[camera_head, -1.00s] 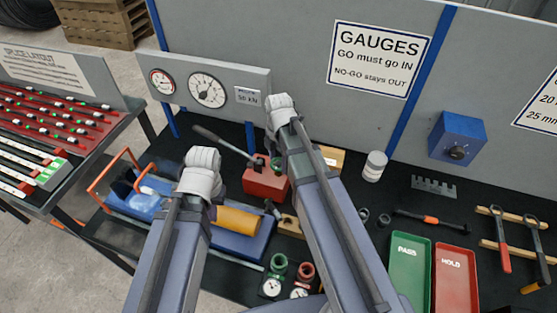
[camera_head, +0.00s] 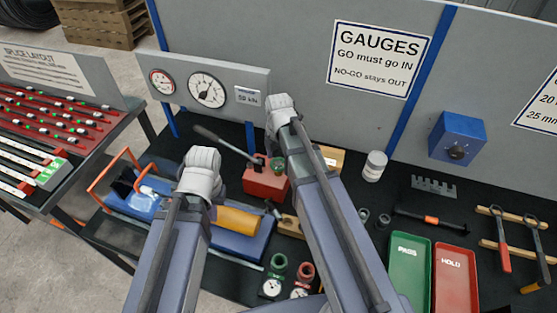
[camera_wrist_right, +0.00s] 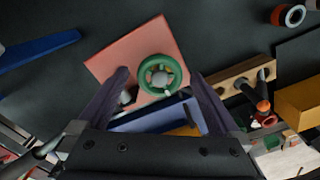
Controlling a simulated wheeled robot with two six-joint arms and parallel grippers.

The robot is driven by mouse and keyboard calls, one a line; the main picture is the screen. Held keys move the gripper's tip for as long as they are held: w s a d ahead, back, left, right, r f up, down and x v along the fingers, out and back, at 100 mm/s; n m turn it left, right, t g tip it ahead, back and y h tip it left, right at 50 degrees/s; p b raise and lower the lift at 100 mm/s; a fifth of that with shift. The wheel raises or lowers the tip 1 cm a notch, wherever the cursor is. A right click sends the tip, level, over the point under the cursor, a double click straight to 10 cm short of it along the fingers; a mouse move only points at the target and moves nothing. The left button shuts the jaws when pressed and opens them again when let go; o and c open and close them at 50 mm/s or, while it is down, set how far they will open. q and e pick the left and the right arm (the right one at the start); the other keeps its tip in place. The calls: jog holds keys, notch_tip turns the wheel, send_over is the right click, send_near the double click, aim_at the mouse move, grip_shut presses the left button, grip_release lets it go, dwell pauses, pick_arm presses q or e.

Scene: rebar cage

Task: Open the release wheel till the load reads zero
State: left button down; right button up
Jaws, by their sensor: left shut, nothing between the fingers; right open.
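The green release wheel (camera_head: 277,167) sits on the red block of the pump (camera_head: 262,184), beside the right arm. In the right wrist view the wheel (camera_wrist_right: 160,75) has a grey hub and lies between the spread fingers of my open right gripper (camera_wrist_right: 158,80). I cannot tell whether either finger touches its rim. The right gripper is hidden behind its arm in the head view. The load display (camera_head: 247,97) appears to read 50 kN, beside a large dial (camera_head: 207,90).
The pump's long lever (camera_head: 222,141) sticks out to the left. A blue unit with an orange frame (camera_head: 107,172) and a yellow cylinder (camera_head: 238,220) lies near the left arm. Green (camera_head: 409,262) and red (camera_head: 456,275) trays stand at right. A wooden block (camera_wrist_right: 240,77) is beside the wheel.

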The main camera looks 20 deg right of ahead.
aim_at(278, 164)
pick_arm(q)
jog(key=shift+r, duration=0.15)
pick_arm(e)
jog(key=shift+r, duration=0.15)
notch_tip(278, 164, up, 8)
jog(key=p, duration=0.8)
jog(key=shift+f, duration=0.2)
pick_arm(q)
notch_tip(278, 164, up, 8)
jog(key=shift+f, duration=0.2)
jog(key=shift+s+f, duration=0.1)
pick_arm(e)
jog(key=shift+f, duration=0.1)
